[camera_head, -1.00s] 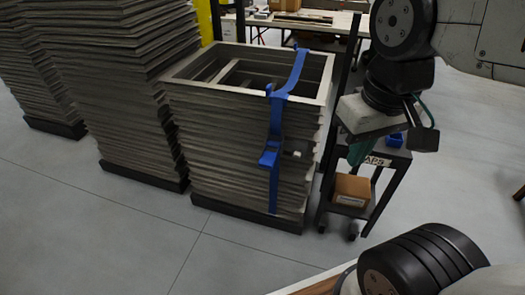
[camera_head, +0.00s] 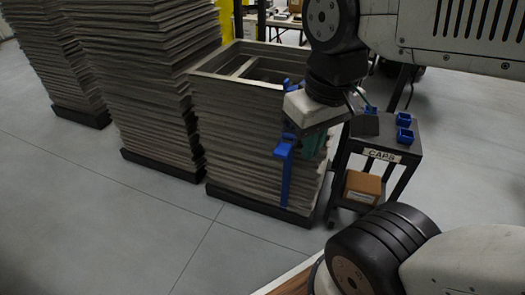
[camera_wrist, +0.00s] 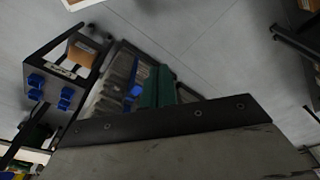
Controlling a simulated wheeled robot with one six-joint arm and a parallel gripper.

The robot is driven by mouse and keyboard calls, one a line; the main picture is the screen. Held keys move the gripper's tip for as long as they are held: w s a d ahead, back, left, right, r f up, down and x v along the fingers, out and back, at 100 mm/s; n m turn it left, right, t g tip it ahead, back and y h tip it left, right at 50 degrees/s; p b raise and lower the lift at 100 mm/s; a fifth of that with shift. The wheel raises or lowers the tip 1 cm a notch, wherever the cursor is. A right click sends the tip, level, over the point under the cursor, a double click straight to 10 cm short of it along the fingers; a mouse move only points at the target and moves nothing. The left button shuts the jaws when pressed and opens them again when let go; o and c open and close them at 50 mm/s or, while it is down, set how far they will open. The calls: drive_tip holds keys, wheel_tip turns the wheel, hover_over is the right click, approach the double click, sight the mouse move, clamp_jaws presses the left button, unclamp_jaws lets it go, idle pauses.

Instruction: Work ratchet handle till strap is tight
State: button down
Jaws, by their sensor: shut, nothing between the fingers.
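The blue strap (camera_head: 286,188) runs down the near side of a stack of grey frames (camera_head: 245,145) on a dark base. The blue ratchet handle (camera_head: 284,151) sits about halfway up that side and sticks out from it. My gripper (camera_head: 313,148), with green fingers, is shut and empty just right of the handle; I cannot tell whether they touch. My gripper body hides the upper strap and part of the ratchet. In the wrist view, a blue piece of the ratchet or strap (camera_wrist: 133,91) shows beside the green fingers (camera_wrist: 157,88), with the stack behind.
A dark cart labelled CAPS (camera_head: 382,156) stands right of the stack. It carries blue bins (camera_head: 404,128) on top and a cardboard box (camera_head: 362,187) below. Taller stacks (camera_head: 145,75) stand to the left. The grey floor in front is clear.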

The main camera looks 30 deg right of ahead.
drive_tip(key=n+g, duration=0.1)
drive_tip(key=n, duration=0.7)
hover_over(280, 152)
wheel_tip(280, 152, down, 22)
drive_tip(key=r, duration=0.1)
drive_tip(key=shift+s+f, duration=0.15)
drive_tip(key=shift+f, duration=0.2)
wheel_tip(280, 152, down, 14)
